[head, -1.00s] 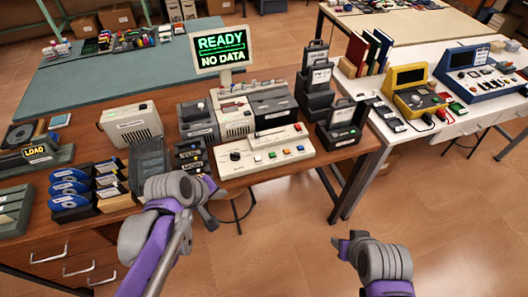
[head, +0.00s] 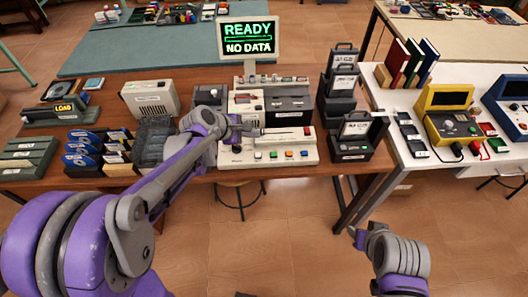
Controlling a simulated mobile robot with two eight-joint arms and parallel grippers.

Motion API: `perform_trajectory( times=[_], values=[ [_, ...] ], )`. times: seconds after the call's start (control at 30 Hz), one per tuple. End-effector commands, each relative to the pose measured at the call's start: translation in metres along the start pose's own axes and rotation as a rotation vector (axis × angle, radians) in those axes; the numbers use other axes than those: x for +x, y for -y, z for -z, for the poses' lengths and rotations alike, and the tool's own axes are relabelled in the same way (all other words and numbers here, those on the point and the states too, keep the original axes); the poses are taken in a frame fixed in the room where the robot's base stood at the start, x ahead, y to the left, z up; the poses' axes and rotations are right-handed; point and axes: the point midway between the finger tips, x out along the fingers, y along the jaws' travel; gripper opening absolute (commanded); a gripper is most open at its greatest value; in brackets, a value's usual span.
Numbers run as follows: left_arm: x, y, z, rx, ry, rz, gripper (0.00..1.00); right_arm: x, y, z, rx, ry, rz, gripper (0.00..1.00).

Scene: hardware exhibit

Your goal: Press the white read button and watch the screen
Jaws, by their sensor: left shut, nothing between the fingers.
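The light control panel (head: 285,163) stands at the front of the wooden desk. A row of small coloured buttons (head: 288,154) runs along it; I cannot make out a white read button for certain. Behind it the screen (head: 247,37) shows "READY" and "NO DATA" in green and white. My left gripper (head: 250,131) is shut and empty, over the panel's back left part, behind the button row. I cannot tell whether it touches the panel. My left arm hides some of the panel's left side. My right gripper (head: 354,233) is low at right, away from the desk; its jaws are unclear.
A beige speaker-like box (head: 151,97), a dark bin and blue disks (head: 82,150) stand left of my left gripper. Black cases (head: 352,147) stand right of the panel. A white table (head: 395,97) with books and a yellow device (head: 443,112) is farther right.

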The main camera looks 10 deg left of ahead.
Motion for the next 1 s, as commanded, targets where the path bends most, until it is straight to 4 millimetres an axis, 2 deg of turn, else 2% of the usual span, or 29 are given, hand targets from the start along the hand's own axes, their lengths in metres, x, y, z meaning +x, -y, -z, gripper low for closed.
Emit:
perform_trajectory(
  times=[0.63, 1.0],
  values=[
    [0.006, -0.001, 0.004, -0.033, 0.008, -0.004, 0.0, 0.002, 0.0, -0.003, 0.0, 0.003, 0.0, 0.49],
    [0.035, 0.022, 0.024, -0.033, 0.008, -0.003, 0.0, 0.023, 0.0, -0.028, 0.0, 0.025, 0.0, 0.49]
  ],
)
